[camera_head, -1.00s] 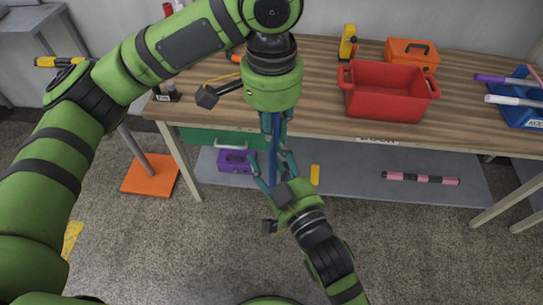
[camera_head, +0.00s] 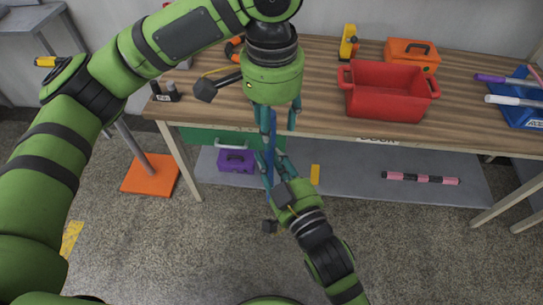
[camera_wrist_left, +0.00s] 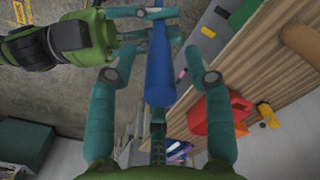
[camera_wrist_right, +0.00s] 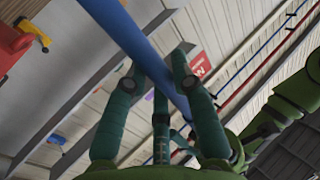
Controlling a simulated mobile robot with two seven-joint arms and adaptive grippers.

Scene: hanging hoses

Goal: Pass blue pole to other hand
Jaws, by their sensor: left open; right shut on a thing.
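The blue pole (camera_head: 270,140) stands roughly upright in the head view, in front of the table. My left gripper (camera_head: 278,128) comes down from above around its upper end, with its fingers spread apart. In the left wrist view the pole (camera_wrist_left: 159,65) runs between the open fingers of the left gripper (camera_wrist_left: 158,80). My right gripper (camera_head: 275,168) comes from below and is shut on the pole lower down. In the right wrist view the pole (camera_wrist_right: 140,45) crosses diagonally at the fingers of the right gripper (camera_wrist_right: 160,85).
The wooden table (camera_head: 320,85) stands behind both grippers. It holds a red bin (camera_head: 388,95), an orange toolbox (camera_head: 410,53) and a blue tray (camera_head: 525,110) with poles. A purple case (camera_head: 236,160) and a pink-black pole (camera_head: 420,179) lie on the lower shelf.

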